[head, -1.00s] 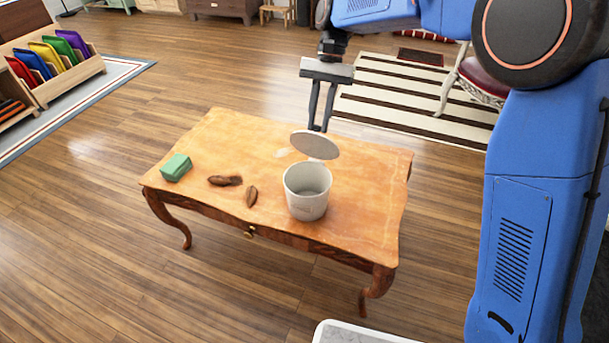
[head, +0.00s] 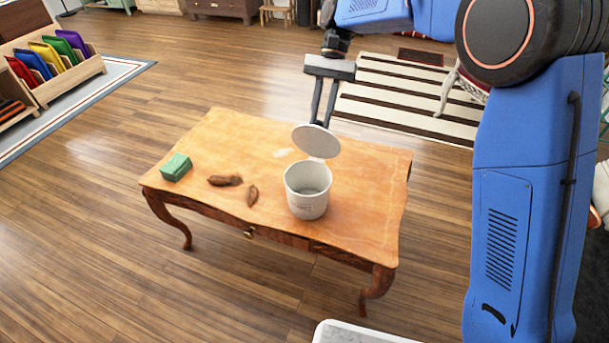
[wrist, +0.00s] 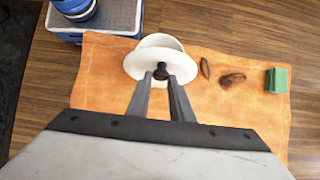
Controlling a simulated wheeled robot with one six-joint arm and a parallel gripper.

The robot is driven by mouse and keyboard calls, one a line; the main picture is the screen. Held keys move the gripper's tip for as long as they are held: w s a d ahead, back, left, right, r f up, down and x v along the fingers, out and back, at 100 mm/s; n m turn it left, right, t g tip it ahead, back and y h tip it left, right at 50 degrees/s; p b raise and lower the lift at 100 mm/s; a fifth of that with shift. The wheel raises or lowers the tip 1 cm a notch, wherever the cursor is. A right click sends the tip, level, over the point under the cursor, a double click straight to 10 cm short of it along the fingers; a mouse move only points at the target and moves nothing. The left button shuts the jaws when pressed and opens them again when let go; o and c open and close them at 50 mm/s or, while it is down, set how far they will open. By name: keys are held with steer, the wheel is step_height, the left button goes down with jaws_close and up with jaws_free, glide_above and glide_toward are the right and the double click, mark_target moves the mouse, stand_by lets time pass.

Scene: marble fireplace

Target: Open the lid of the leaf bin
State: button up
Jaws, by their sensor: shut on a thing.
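The leaf bin (head: 307,202) is a white round bucket standing upright on the wooden table. The lid covers much of the bin (wrist: 160,41) there.
The table (head: 345,220) also holds two brown leaf-like pieces (head: 225,181) (head: 252,196) and a green block (head: 176,167), all left of the bin. Its right side is clear. A striped rug (head: 400,95) lies behind, and a shelf with coloured bins (head: 50,65) stands far left.

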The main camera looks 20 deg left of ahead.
steer(key=shift+w, duration=0.1)
steer(key=shift+w+d+f+g, duration=0.15)
steer(key=shift+w+g, duration=0.35)
steer(key=shift+w, duration=0.55)
steer(key=shift+w, duration=0.1)
steer(key=w, duration=0.1)
steer(key=w+g, duration=0.1)
steer(key=shift+w+f, duration=0.35)
steer(key=o, duration=0.6)
steer(key=shift+o, duration=0.2)
step_height(320, 180, up, 6)
steer(key=s, duration=0.2)
stand_by(0.3)
